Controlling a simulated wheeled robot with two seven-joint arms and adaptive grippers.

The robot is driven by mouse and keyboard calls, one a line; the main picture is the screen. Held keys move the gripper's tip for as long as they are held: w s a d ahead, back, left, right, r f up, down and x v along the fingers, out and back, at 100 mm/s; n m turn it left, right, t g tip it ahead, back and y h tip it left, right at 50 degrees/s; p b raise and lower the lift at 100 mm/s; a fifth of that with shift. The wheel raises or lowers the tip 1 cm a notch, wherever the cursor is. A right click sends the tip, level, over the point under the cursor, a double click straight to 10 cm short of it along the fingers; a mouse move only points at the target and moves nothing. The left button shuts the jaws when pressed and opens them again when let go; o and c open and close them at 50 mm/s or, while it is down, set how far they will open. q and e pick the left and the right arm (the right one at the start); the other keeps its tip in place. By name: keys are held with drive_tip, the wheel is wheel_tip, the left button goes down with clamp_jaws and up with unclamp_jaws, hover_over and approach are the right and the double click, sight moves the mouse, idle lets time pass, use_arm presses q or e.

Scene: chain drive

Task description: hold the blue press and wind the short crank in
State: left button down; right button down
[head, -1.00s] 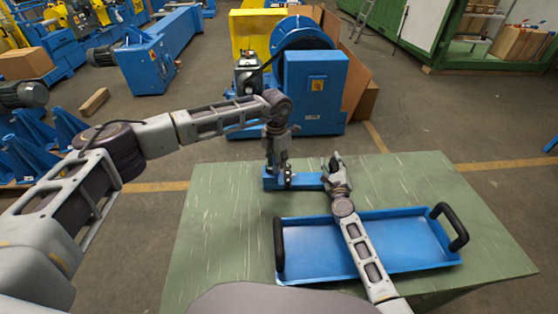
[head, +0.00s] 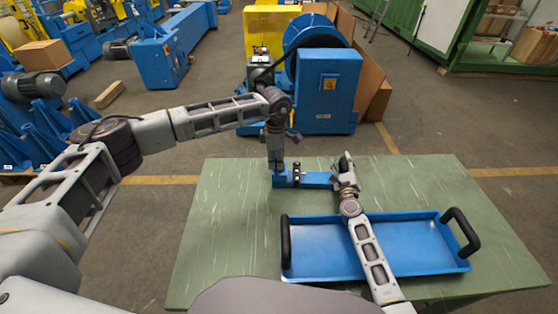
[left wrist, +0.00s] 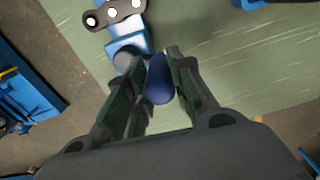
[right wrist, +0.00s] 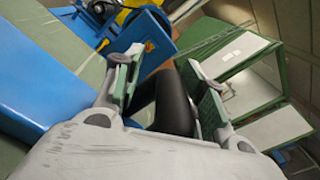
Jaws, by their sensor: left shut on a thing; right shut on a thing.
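The blue press (head: 318,179) stands on the green table in the head view, its long blue body running left to right. My left gripper (head: 278,165) is upright over its left end. In the left wrist view my left gripper (left wrist: 158,88) is shut on a dark blue crank knob (left wrist: 159,82). A dark plate with holes (left wrist: 115,14) lies just beyond it, by the blue body. My right gripper (head: 346,165) is at the press's right end. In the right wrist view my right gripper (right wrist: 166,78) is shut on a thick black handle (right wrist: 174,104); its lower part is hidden.
A blue tray (head: 330,275) with two black handles lies on the green table (head: 225,230), in front of the press and under my right forearm. The table's left side and far right corner are clear. A blue machine (head: 326,90) stands on the floor beyond.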

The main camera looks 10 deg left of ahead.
use_arm(q)
drive_tip(key=shift+a+m, duration=0.35)
drive_tip(key=shift+m, duration=0.4)
drive_tip(key=shift+a+m, duration=0.35)
drive_tip(key=shift+m, duration=0.4)
use_arm(e)
drive_tip(key=shift+s+d+f, duration=0.1)
drive_tip(key=shift+d+f, duration=0.05)
drive_tip(key=shift+f, duration=0.2)
use_arm(q)
drive_tip(key=c, duration=1.2)
unclamp_jaws()
drive_tip(key=shift+w, duration=0.1)
drive_tip(key=shift+r, duration=0.15)
